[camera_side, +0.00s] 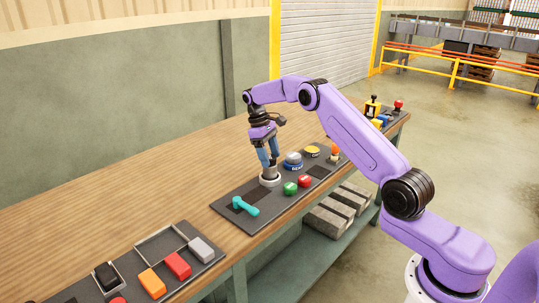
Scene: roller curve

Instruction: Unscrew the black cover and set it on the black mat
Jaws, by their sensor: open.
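A short round post with a pale ring at its base (270,181) stands on the dark panel (225,209). My gripper (271,166) points down right over this post, with its blue fingers spread at the post's top. At this size I cannot tell whether the fingers touch it. The top of the post is dark grey and partly hidden by the fingers; I cannot make out the black cover clearly. A black square patch (318,171) lies on the panel to the right of the post, bare; it looks like the black mat.
A teal handle (245,206) lies in front left of the post. A tray with blocks (177,264) is nearer the camera.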

